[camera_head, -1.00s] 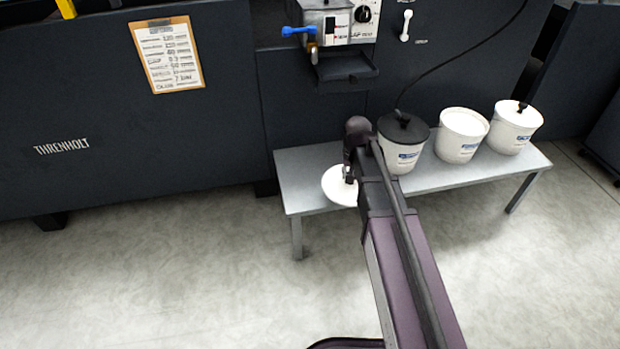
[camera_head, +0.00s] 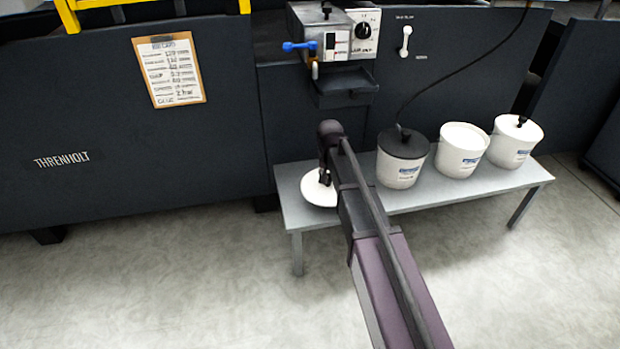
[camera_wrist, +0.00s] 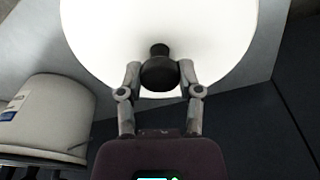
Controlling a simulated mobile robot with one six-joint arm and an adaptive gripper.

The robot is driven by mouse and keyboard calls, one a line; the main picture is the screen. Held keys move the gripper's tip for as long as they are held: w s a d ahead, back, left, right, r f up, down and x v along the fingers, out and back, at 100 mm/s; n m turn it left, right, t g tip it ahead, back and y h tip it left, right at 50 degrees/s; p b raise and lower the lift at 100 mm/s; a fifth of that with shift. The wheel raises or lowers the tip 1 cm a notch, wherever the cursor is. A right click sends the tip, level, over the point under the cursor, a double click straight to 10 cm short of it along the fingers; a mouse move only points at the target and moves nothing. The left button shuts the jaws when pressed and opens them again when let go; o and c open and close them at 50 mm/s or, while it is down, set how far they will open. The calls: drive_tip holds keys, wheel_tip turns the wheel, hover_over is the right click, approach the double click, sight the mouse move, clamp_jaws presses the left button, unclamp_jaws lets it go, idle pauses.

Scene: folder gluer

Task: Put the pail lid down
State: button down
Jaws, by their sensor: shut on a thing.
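The pail lid (camera_head: 318,191) is a white disc with a black knob (camera_wrist: 159,72). In the head view it is at the left end of the grey bench (camera_head: 408,200), partly hidden by my arm. My gripper (camera_wrist: 160,78) is shut on the knob, with one finger on each side of it in the wrist view. In the head view my gripper (camera_head: 325,176) is above the lid. The lid looks level and at or very near the bench top; I cannot tell whether it touches.
To the right on the bench stand a pail with a black lid and hose (camera_head: 401,170), an open white pail (camera_head: 461,152) and a white-lidded pail (camera_head: 514,142). A dark machine panel (camera_head: 200,130) with a small tray (camera_head: 345,86) stands behind the bench.

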sight(314, 176)
drive_tip(key=w+a, duration=0.2)
drive_tip(key=a, duration=0.1)
drive_tip(key=w+a, duration=0.2)
drive_tip(key=shift+f, duration=0.35)
drive_tip(key=shift+f+b, duration=1.75)
drive_tip(key=shift+b, duration=0.25)
drive_tip(key=shift+f, duration=0.15)
drive_tip(key=shift+c, duration=1.4)
unclamp_jaws()
drive_tip(key=shift+r, duration=0.2)
wheel_tip(314, 176, up, 12)
drive_tip(key=s+p, duration=0.1)
drive_tip(key=p, duration=1.1)
drive_tip(key=shift+s, duration=0.2)
